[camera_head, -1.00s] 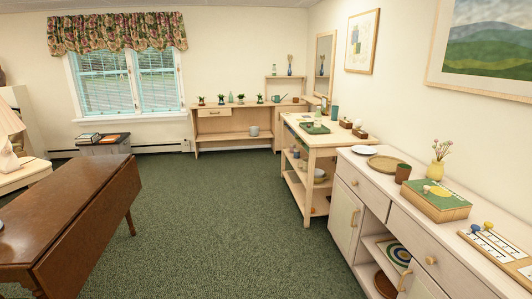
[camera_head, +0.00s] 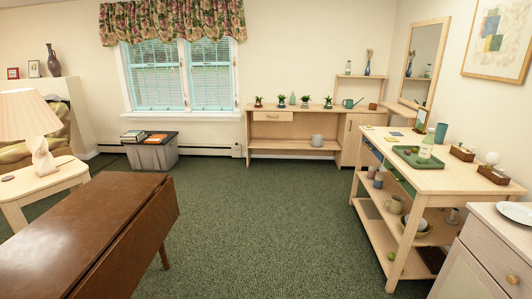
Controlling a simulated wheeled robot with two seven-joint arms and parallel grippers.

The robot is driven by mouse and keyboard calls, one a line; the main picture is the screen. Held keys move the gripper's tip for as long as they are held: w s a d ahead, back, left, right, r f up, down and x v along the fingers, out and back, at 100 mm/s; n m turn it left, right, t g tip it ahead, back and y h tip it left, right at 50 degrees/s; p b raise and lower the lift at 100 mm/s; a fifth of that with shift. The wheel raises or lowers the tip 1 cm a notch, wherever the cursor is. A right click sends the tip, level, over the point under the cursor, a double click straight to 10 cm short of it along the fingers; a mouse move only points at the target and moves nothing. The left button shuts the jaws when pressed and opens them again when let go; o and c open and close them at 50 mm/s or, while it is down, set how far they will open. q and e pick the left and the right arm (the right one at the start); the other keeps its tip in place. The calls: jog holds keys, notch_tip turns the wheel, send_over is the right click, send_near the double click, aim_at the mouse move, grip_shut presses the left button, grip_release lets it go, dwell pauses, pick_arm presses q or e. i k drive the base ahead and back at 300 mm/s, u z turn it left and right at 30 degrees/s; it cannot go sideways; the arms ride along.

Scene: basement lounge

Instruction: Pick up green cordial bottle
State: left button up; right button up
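No bottle can be clearly picked out as the green cordial bottle. A pale bottle with a greenish body (camera_head: 427,144) stands upright on the green tray (camera_head: 411,161), on top of the wooden trolley at the right. A green cylindrical vessel (camera_head: 440,134) stands just behind it; I cannot tell whether it is a bottle or a cup. A small pale green bottle (camera_head: 292,99) stands among potted plants on the back console. Another small pale bottle (camera_head: 348,67) is on the shelf above. Neither of my grippers is in view.
The wooden trolley (camera_head: 462,182) has shelves with cups and bowls. A white cabinet (camera_head: 488,250) stands at its near right. A brown drop-leaf table (camera_head: 105,225) fills the lower left. The green carpet (camera_head: 270,225) between them is clear up to the back console (camera_head: 293,128).

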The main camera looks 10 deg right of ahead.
aim_at(427, 147)
jog(key=z, duration=0.25)
jog(key=i, duration=1.55)
jog(key=z, duration=1.7)
jog(key=i, duration=1.1)
jog(key=z, duration=0.95)
